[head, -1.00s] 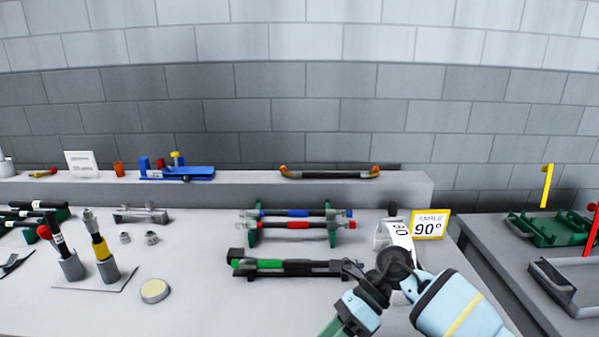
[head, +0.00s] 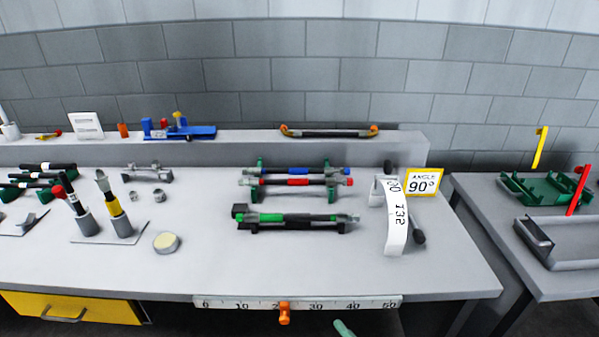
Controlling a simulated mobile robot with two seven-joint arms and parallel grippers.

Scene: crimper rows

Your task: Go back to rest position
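Neither of my grippers is in view. A teal rounded tip (head: 344,328) shows at the bottom edge, just below the ruler; I cannot tell what it belongs to. On the grey bench (head: 290,275), a tool with a green and black handle (head: 290,218) lies on a black holder. Behind it, a red-handled bar (head: 298,182) and a blue-handled bar (head: 303,171) lie across a green rack (head: 328,184). A white printed strip (head: 396,228) hangs over a stand at the right, beside the yellow-framed 90° angle sign (head: 424,182).
A ruler (head: 350,302) with an orange slider (head: 284,313) runs along the bench's front edge. Upright tools stand in grey cups (head: 122,226) at left, near a round pale disc (head: 166,242). A side table (head: 490,215) at right holds green and grey trays. The bench's front middle is clear.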

